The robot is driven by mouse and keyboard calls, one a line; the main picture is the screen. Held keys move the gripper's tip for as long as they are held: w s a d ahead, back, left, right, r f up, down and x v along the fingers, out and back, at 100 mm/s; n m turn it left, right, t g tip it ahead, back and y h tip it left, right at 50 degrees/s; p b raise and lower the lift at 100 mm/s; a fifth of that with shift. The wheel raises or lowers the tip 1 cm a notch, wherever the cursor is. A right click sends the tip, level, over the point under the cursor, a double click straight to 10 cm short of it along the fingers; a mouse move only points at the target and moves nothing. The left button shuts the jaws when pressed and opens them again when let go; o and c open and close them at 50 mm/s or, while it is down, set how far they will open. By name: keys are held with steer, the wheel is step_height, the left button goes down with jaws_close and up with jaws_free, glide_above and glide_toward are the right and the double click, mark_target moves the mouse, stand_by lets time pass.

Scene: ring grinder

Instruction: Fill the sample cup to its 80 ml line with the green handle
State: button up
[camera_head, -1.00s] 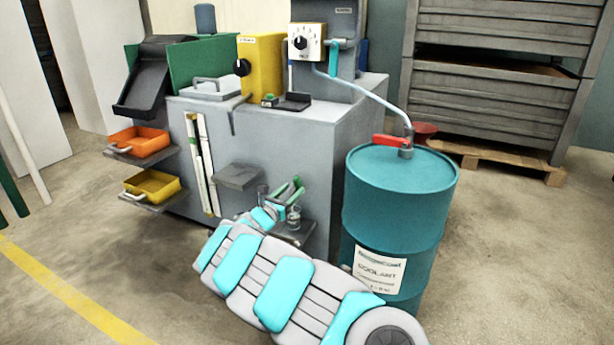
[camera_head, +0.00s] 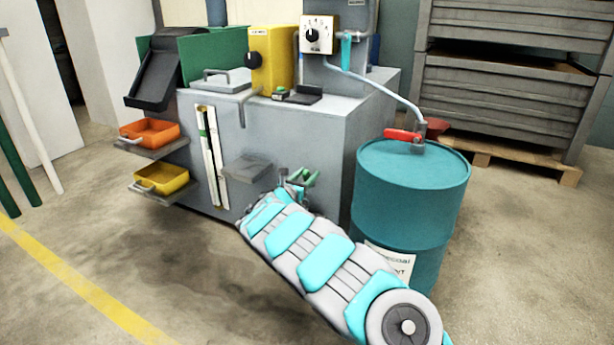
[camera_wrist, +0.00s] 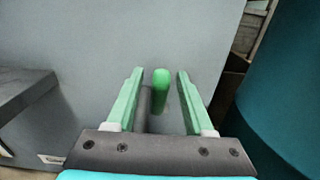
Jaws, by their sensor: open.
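In the wrist view a green handle (camera_wrist: 161,88) with a rounded end stands between the two green fingers of my gripper (camera_wrist: 160,72). The fingers are open, with a gap on each side of the handle. A dark grey rod shows just left of it. In the head view my gripper (camera_head: 302,180) is low at the front of the grey machine (camera_head: 290,135), left of the teal drum. My own arm hides what lies below the gripper there. I cannot make out the sample cup or its 80 ml line in either view now.
The teal coolant drum (camera_head: 410,215) with a red-levered tap (camera_head: 403,135) stands close on the right. A small grey shelf (camera_head: 248,168) juts out left of my gripper. Orange (camera_head: 150,132) and yellow (camera_head: 162,179) trays project farther left. The floor at front left is clear.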

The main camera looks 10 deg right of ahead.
jaws_close()
stand_by(0.3)
stand_by(1.1)
